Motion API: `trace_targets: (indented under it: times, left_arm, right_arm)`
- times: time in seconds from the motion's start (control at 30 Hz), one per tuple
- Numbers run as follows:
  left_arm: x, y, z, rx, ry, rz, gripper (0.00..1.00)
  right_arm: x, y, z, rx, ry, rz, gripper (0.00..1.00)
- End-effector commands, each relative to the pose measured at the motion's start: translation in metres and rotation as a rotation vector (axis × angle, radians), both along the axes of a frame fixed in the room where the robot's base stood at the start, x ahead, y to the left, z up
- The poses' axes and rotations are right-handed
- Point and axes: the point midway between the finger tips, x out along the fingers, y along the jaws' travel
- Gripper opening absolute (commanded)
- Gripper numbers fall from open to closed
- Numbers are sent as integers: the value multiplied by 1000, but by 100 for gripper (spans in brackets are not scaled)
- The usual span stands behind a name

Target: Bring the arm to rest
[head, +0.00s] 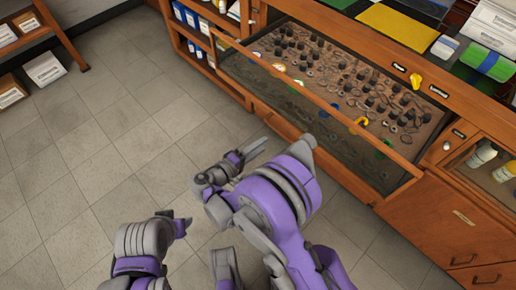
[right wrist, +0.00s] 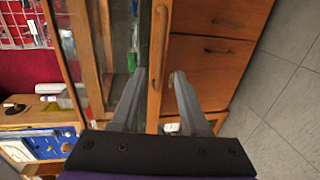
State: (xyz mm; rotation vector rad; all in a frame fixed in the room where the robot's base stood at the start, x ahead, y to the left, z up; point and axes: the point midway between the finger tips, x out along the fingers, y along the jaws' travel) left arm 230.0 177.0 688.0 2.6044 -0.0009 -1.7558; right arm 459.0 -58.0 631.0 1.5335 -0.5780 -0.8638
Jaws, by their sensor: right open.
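My right gripper (head: 254,150) is in the middle of the head view, at the end of my bent purple and grey arm, over the floor in front of the cabinet. In the right wrist view the two grey fingers (right wrist: 159,76) are apart, with nothing held between them. A wooden rail with a handle shows behind the fingers; I cannot tell the distance to it.
An open drawer (head: 305,108) of many small dark parts juts from the wooden cabinet (head: 432,220), close beyond my right arm. Shelves with boxes (head: 43,68) stand at the upper left. The tiled floor (head: 85,165) at left is clear.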

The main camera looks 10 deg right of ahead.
Motion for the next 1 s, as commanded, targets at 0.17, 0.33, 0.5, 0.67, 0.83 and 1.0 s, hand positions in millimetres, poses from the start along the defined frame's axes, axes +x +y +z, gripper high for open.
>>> trace_targets:
  times: [0.17, 0.33, 0.5, 0.67, 0.83, 1.0]
  left_arm:
    - [0, 0, 1, 0, 0, 0, 50]
    - [0, 0, 1, 0, 0, 0, 50]
    - [0, 0, 1, 0, 0, 0, 50]
    - [0, 0, 1, 0, 0, 0, 50]
    - [0, 0, 1, 0, 0, 0, 50]
    - [0, 0, 1, 0, 0, 0, 50]
  right_arm:
    - [1, -1, 1, 0, 0, 0, 45]
    - [1, -1, 1, 0, 0, 0, 45]
    - [1, -1, 1, 0, 0, 0, 45]
    - [1, -1, 1, 0, 0, 0, 45]
    - [1, -16, 7, 40, 36, -15, 45]
    - [-10, -62, 21, 199, 146, -61, 45]
